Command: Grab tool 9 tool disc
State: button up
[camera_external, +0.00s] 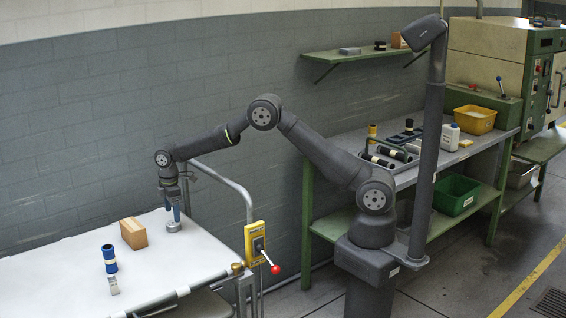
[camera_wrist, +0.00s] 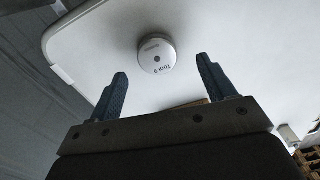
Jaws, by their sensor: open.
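The tool 9 tool disc (camera_wrist: 157,54) is a round, light grey metal disc with "Tool 9" printed on its top. It lies flat on the white table and also shows in the external view (camera_external: 173,227). My gripper (camera_wrist: 160,75) is open, with two blue fingers apart. In the external view my gripper (camera_external: 173,212) points down right over the disc, close to it. In the wrist view the disc appears beyond the fingertips and between their lines, with nothing held. I cannot tell the exact height gap.
On the white table (camera_external: 70,275) stand a wooden block (camera_external: 133,233), a blue cylinder (camera_external: 109,258) and a small grey piece (camera_external: 114,286), left of my gripper. A yellow box with a red-knobbed lever (camera_external: 256,243) stands by the table's right edge. The table's front left is clear.

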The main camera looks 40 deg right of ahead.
aim_at(172, 223)
jog(key=f, duration=0.5)
jog(key=shift+w+a, duration=0.2)
jog(key=shift+w, duration=0.05)
jog(key=c, duration=1.3)
jog(key=shift+c, duration=0.5)
jog(key=shift+r, duration=0.1)
